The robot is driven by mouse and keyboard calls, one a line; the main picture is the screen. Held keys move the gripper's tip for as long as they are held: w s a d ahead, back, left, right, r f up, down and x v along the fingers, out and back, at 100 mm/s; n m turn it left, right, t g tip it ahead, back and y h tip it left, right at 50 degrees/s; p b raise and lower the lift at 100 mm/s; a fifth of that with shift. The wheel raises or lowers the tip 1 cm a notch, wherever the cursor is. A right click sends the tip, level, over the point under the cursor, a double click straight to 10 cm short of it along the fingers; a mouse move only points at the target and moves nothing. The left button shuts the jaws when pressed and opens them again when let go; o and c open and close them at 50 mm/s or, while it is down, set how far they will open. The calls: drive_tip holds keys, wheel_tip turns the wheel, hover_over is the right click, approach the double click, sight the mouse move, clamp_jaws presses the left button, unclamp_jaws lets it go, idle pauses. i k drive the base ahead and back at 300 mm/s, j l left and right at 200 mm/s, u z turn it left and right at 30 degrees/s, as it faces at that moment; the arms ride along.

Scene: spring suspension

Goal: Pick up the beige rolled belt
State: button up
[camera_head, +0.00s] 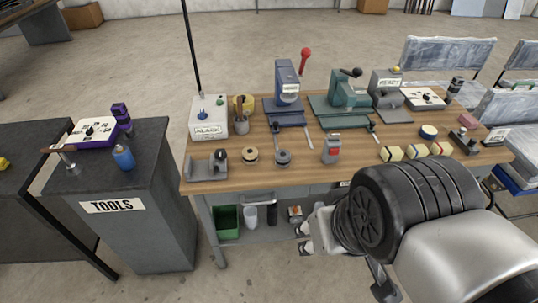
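A small beige roll with a dark centre (250,155), which looks like the beige rolled belt, lies on the wooden table near its front edge. A similar grey roll (283,157) lies just to its right, apart from it. My gripper (304,239) is below and to the right of both rolls in the picture, in front of the table's edge and well apart from the beige roll. Its fingers are small and partly hidden by my arm, so I cannot tell how far apart they are. I see nothing clearly held in it.
A grey bracket-like device (206,168) stands left of the beige roll. A cup of tools (241,124) stands behind it, and a grey-and-red device (332,149) stands to the right. Blue (287,97) and green (345,101) machines stand farther back. A dark tools cabinet (150,225) stands left of the table.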

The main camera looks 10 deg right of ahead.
sight(250, 154)
drive_tip(key=i+z, duration=0.1)
drive_tip(key=i, duration=1.15)
